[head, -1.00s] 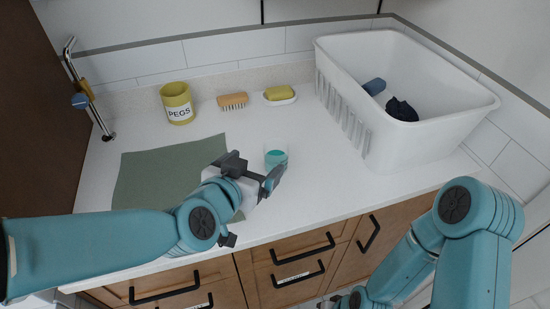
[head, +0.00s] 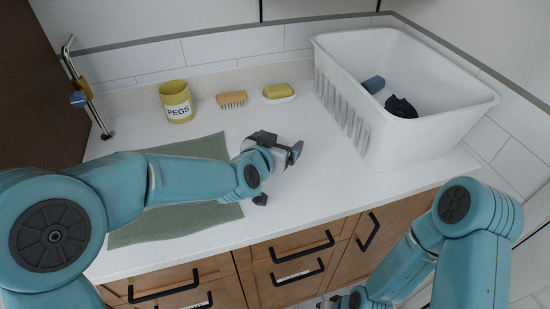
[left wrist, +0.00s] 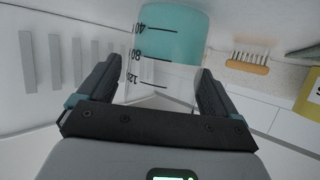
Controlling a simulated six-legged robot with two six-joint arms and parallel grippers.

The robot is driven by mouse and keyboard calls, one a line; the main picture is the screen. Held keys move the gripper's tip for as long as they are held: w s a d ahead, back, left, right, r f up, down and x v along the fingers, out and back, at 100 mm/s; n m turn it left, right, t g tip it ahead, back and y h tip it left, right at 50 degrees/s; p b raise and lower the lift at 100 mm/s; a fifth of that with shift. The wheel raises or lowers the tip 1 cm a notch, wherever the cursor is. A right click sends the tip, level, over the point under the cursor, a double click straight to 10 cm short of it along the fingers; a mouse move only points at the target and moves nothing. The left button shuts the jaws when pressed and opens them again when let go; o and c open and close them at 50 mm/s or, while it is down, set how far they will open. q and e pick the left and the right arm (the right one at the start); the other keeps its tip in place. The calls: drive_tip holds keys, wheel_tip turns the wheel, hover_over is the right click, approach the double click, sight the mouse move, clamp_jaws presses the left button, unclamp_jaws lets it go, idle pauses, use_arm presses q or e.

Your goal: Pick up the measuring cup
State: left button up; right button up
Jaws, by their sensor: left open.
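The measuring cup (left wrist: 160,45) is clear with black marks, and its far part looks teal in the left wrist view. There it is between and just beyond the two fingers of my left gripper (left wrist: 158,72), which is open. I cannot tell whether a finger touches it. In the head view my left gripper (head: 282,147) is low over the counter, and it hides the cup. My right arm (head: 440,235) hangs in front of the drawers at the lower right. Only a small part of its end shows at the bottom edge.
A white basket (head: 410,140) with dark items stands at the right. A yellow PEGS pot (head: 176,101), a brush (head: 232,99) and a soap dish (head: 279,97) line the back. A green cloth (head: 150,230) lies under my left arm. The counter (head: 320,185) is clear at the front middle.

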use_arm(q)
drive_tip(key=c, duration=1.1)
drive_tip(key=shift+r, duration=0.1)
drive_tip(key=shift+r, duration=0.7)
drive_tip(key=shift+s+r+p, duration=0.1)
drive_tip(key=shift+r+p, duration=5.8)
drive_tip(key=shift+r, duration=3.25)
